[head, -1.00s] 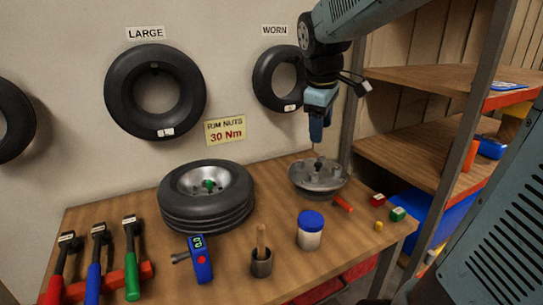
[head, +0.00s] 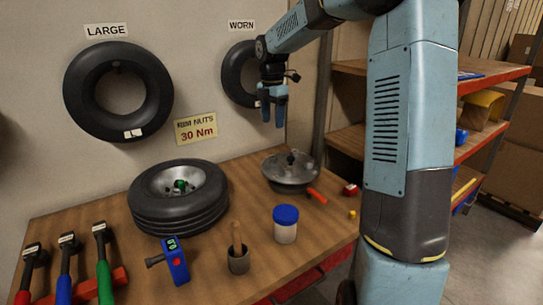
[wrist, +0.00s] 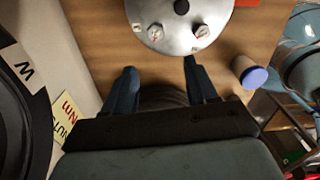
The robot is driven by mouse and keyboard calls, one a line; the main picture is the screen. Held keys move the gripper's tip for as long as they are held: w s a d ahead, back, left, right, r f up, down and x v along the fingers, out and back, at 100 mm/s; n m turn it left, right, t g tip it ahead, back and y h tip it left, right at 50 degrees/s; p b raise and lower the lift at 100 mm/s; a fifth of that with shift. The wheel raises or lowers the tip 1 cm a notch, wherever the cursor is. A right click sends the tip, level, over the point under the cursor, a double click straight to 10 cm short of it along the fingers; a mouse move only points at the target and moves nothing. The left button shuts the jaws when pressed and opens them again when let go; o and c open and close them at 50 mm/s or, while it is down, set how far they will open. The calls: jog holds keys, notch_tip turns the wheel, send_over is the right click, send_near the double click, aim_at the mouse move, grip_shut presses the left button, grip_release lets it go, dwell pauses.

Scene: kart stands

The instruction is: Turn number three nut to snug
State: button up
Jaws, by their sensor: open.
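A grey metal rim (head: 289,180) lies flat on the bench at the back right, with a dark knob at its centre. The wrist view shows part of the rim (wrist: 178,12) at the top, with two small fittings carrying pale marks, one at left (wrist: 155,33) and one at right (wrist: 202,31). I cannot read their numbers or tell which is nut three. My gripper (head: 274,116) is open and empty, above the bench and just left of the rim. Its two fingers (wrist: 161,82) point toward the rim in the wrist view, apart from it.
A tyre with a rim (head: 178,205) lies left of the grey rim. A blue tool with a green display (head: 178,262), a cup with a wooden handle (head: 238,260) and a blue-lidded jar (head: 286,226) stand in front. A red handle (head: 317,196) lies beside the rim. Shelves stand behind at right.

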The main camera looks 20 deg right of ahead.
aim_at(272, 157)
jog(key=shift+n, duration=0.3)
jog(key=f, duration=1.4)
jog(key=shift+w+d+f, duration=0.1)
jog(key=shift+w+d, duration=0.05)
jog(key=shift+w, duration=0.25)
jog(key=c, duration=1)
jog(key=shift+c, duration=0.3)
